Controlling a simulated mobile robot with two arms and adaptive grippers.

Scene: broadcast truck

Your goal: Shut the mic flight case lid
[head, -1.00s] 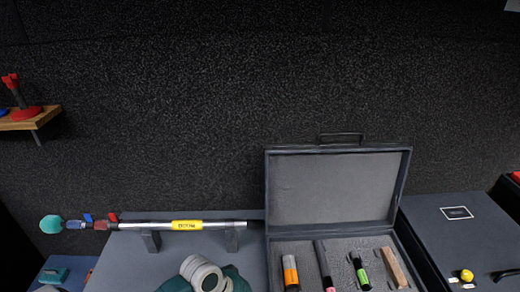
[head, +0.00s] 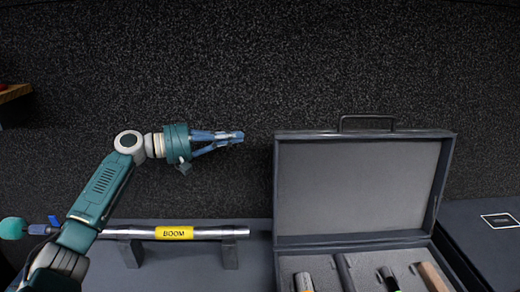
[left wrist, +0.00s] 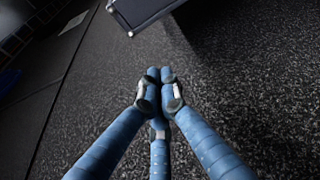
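The mic flight case (head: 452,262) stands open at the right in the head view. Its lid (head: 362,186) is raised upright, with a handle (head: 367,118) on its top edge. Grey foam inside holds microphones and a wooden block (head: 433,277); the case's front is cut off by the frame. My left gripper (head: 240,136) is to the left of the lid, near its top edge height, apart from it. Its fingertips are together and empty; they also meet in the left wrist view (left wrist: 159,76), where a dark panel corner shows above them. My right gripper is not in view.
A silver boom pole (head: 205,232) with a yellow BOOM label rests on supports left of the case, below my left arm. A dark box (head: 490,245) stands right of the case. A dark textured wall (head: 250,60) is behind. The space above the boom pole is otherwise free.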

